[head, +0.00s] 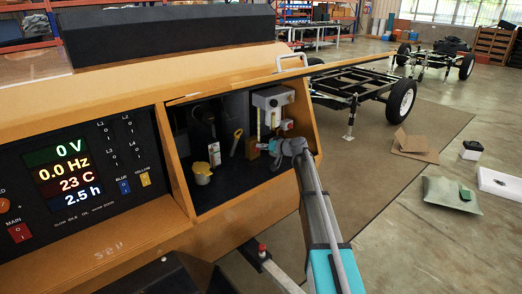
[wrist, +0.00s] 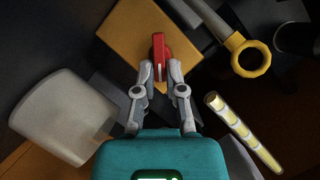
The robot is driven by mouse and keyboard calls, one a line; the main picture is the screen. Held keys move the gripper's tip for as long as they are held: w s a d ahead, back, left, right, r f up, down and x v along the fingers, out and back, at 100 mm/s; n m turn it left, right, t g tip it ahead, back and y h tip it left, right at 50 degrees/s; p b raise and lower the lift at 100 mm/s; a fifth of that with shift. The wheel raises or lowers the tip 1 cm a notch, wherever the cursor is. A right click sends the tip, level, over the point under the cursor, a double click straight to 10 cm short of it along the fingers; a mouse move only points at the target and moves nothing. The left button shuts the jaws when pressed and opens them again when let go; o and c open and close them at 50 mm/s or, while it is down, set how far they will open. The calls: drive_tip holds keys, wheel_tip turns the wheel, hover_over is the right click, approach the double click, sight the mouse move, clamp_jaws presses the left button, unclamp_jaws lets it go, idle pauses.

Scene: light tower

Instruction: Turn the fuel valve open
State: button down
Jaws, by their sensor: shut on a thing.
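The fuel valve shows as a red handle (wrist: 159,44) on a yellow-tan block (wrist: 128,35) in the wrist view. My gripper (wrist: 160,72) is closed with a finger on each side of the handle's near end. The handle points straight along the gripper in that picture. In the head view my gripper (head: 270,146) reaches into the open bay of the orange cabinet, next to the small yellow block (head: 251,149). The handle is mostly hidden there by the gripper.
A yellow ring handle (wrist: 250,54) and a pale banded tube (wrist: 240,130) are close on the right in the wrist view. A pale rounded box (wrist: 62,115) is at left. In the head view, a grey box (head: 272,98) hangs above and a yellow-lidded cap (head: 202,170) stands left.

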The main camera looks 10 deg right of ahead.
drive_tip(key=m+y+b, duration=0.1)
drive_tip(key=m, duration=0.1)
drive_tip(key=f+m+y+b, duration=0.1)
drive_tip(key=m+b, duration=0.1)
drive_tip(key=shift+d+f+y, duration=0.1)
drive_tip(key=shift+d+y, duration=0.05)
drive_tip(key=shift+y, duration=0.15)
drive_tip(key=shift+f+m+t+y+b, duration=0.1)
drive_tip(key=shift+m+t+y+b, duration=0.35)
drive_tip(key=shift+m+b, duration=1.2)
drive_tip(key=shift+m, duration=0.25)
drive_tip(key=c, duration=0.7)
unclamp_jaws()
drive_tip(key=shift+w, duration=0.1)
drive_tip(key=shift+d, duration=0.1)
drive_tip(key=shift+v, duration=5.95)
drive_tip(key=shift+w+d, duration=0.1)
